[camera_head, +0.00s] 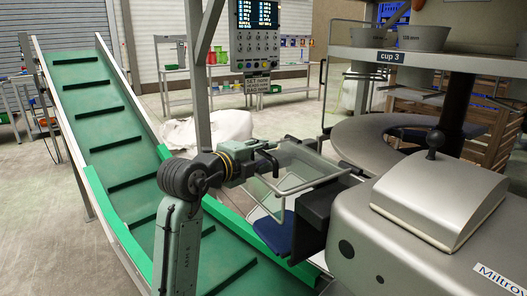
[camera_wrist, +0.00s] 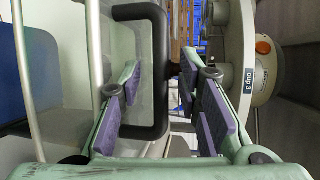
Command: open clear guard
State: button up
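The clear guard (camera_head: 303,162) is a see-through panel in a pale metal frame, on the left side of the grey machine in the head view. Its pane also shows in the wrist view (camera_wrist: 75,62). A black C-shaped handle (camera_wrist: 160,62) stands on the guard. My gripper (camera_wrist: 160,90) is open, with its purple finger pads on either side of the handle's upright bar. Gaps show between the bar and the pads, and I see no grip. In the head view my gripper (camera_head: 264,160) is at the guard's left edge, where the fingers are hard to make out.
The grey machine body (camera_head: 425,235) with a lidded box on top fills the right. A green cleated conveyor (camera_head: 105,135) runs along the left. A blue seat-like part (camera_head: 280,232) is below the guard.

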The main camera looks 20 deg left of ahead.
jog(key=shift+w+d, duration=0.1)
jog(key=shift+w, duration=0.25)
jog(key=shift+c, duration=0.3)
grip_shut()
dwell(0.5)
